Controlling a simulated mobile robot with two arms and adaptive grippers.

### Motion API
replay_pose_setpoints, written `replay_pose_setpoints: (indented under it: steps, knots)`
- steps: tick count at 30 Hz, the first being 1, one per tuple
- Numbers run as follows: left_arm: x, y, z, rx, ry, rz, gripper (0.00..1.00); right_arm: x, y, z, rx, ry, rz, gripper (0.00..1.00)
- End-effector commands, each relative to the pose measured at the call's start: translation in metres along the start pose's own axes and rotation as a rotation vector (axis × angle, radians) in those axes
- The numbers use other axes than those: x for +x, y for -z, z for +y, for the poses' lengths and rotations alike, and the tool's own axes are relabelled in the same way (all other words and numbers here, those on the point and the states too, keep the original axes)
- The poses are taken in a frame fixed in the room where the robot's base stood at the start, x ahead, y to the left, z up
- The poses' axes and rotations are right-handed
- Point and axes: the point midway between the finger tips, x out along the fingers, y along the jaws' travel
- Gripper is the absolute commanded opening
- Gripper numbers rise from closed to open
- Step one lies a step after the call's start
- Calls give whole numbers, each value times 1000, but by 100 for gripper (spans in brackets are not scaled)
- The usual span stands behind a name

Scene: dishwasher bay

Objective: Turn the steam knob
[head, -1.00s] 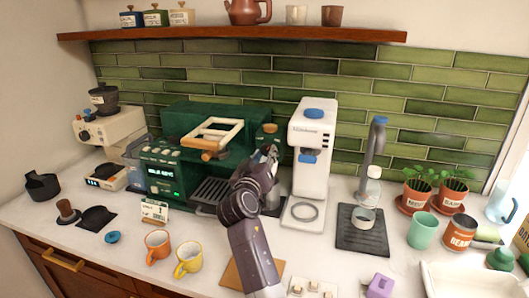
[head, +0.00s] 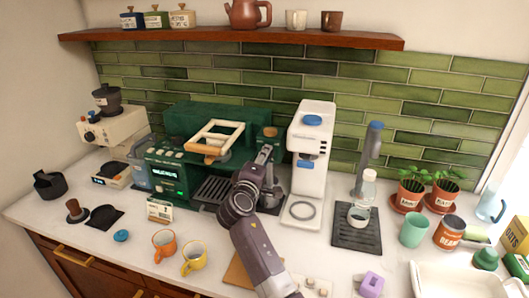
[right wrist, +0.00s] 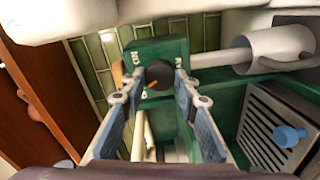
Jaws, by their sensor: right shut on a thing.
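The steam knob (right wrist: 159,75) is a dark round knob with an orange mark, on a green panel of the espresso machine. My right gripper (right wrist: 151,83) has its two fingers on either side of the knob and is shut on it. In the head view my right gripper (head: 264,153) reaches the right end of the green espresso machine (head: 190,122), and its wrist hides part of the front there. The machine's display (head: 165,172) is lit green. My left gripper is not in view.
A white grinder (head: 311,150) stands just right of my arm. A drip tray (head: 212,190) lies left of it. A wooden-handled frame (head: 220,137) sits on the machine.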

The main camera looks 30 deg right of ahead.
Motion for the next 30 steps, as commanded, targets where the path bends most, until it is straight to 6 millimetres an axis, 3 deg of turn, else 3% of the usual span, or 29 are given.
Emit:
replay_pose_setpoints:
  steps: [1, 13, 30]
  knots:
    - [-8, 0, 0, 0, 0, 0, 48, 1, -1, 8, -43, -7, -5, 4]
    - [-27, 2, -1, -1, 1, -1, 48, 2, 0, 8, -298, -6, -22, 4]
    - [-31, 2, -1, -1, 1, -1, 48, 2, 0, 8, -376, -9, -26, 4]
